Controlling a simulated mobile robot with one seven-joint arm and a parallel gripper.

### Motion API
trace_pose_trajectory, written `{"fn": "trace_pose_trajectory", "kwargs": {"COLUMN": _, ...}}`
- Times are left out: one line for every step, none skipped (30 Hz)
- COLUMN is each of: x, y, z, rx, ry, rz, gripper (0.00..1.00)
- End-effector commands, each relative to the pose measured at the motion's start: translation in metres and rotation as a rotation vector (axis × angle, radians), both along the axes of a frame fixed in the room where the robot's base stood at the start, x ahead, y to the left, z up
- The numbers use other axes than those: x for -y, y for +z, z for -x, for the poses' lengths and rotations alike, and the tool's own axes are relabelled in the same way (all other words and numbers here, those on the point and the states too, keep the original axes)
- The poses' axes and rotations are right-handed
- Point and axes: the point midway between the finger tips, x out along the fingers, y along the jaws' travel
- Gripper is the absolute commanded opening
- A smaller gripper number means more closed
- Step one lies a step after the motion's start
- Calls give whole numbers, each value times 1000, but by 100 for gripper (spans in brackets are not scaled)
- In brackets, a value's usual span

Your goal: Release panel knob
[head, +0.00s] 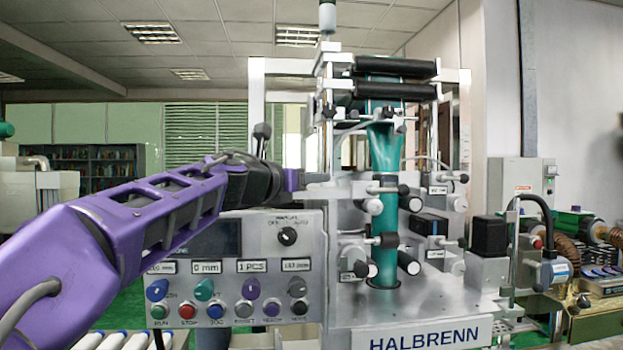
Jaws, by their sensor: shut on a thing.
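My gripper (298,180) is at the end of my purple arm, which reaches in from the lower left. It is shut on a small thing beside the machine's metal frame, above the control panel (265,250). The fingers and what they hold are too small to make out clearly. On the panel, a black knob (288,236) sits below my gripper, apart from it. A lower row has a blue knob (157,290), a teal knob (204,290), a purple knob (250,288) and a black knob (298,287). My arm covers the panel's upper left.
The HALBRENN machine (430,335) stands to the right, with a teal sleeve (384,150) running down through it, black rollers (395,68) above and several clamps and rods close to my gripper. White conveyor rollers (120,340) lie at lower left. Open room shows behind my arm.

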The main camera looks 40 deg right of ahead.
Motion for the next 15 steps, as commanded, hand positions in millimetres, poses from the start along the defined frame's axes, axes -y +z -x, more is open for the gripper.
{"fn": "trace_pose_trajectory", "kwargs": {"x": 0, "y": 0, "z": 0, "rx": 0, "ry": 2, "rz": 0, "gripper": 0}}
{"fn": "trace_pose_trajectory", "kwargs": {"x": 0, "y": 0, "z": 0, "rx": 0, "ry": 3, "rz": 0, "gripper": 0}}
{"fn": "trace_pose_trajectory", "kwargs": {"x": 0, "y": 0, "z": 0, "rx": 0, "ry": 7, "rz": -1, "gripper": 0}}
{"fn": "trace_pose_trajectory", "kwargs": {"x": 0, "y": 0, "z": 0, "rx": 0, "ry": 11, "rz": -1, "gripper": 0}}
{"fn": "trace_pose_trajectory", "kwargs": {"x": 0, "y": 0, "z": 0, "rx": 0, "ry": 17, "rz": -1, "gripper": 0}}
{"fn": "trace_pose_trajectory", "kwargs": {"x": 0, "y": 0, "z": 0, "rx": 0, "ry": 28, "rz": -1, "gripper": 0}}
{"fn": "trace_pose_trajectory", "kwargs": {"x": -1, "y": 0, "z": -1, "rx": 0, "ry": 37, "rz": -1, "gripper": 0}}
{"fn": "trace_pose_trajectory", "kwargs": {"x": -1, "y": 0, "z": -1, "rx": 0, "ry": 48, "rz": -2, "gripper": 0}}
{"fn": "trace_pose_trajectory", "kwargs": {"x": -1, "y": 0, "z": -2, "rx": 0, "ry": 66, "rz": -3, "gripper": 0}}
{"fn": "trace_pose_trajectory", "kwargs": {"x": -1, "y": 0, "z": -2, "rx": 0, "ry": 80, "rz": -3, "gripper": 0}}
{"fn": "trace_pose_trajectory", "kwargs": {"x": -1, "y": 0, "z": -3, "rx": 0, "ry": 98, "rz": -3, "gripper": 0}}
{"fn": "trace_pose_trajectory", "kwargs": {"x": -2, "y": 0, "z": -3, "rx": 0, "ry": 123, "rz": -4, "gripper": 0}}
{"fn": "trace_pose_trajectory", "kwargs": {"x": -2, "y": 0, "z": -4, "rx": -1, "ry": 143, "rz": -5, "gripper": 0}}
{"fn": "trace_pose_trajectory", "kwargs": {"x": -2, "y": 1, "z": -5, "rx": -1, "ry": 165, "rz": -5, "gripper": 0}}
{"fn": "trace_pose_trajectory", "kwargs": {"x": -3, "y": 1, "z": -5, "rx": -1, "ry": 196, "rz": -6, "gripper": 0}}
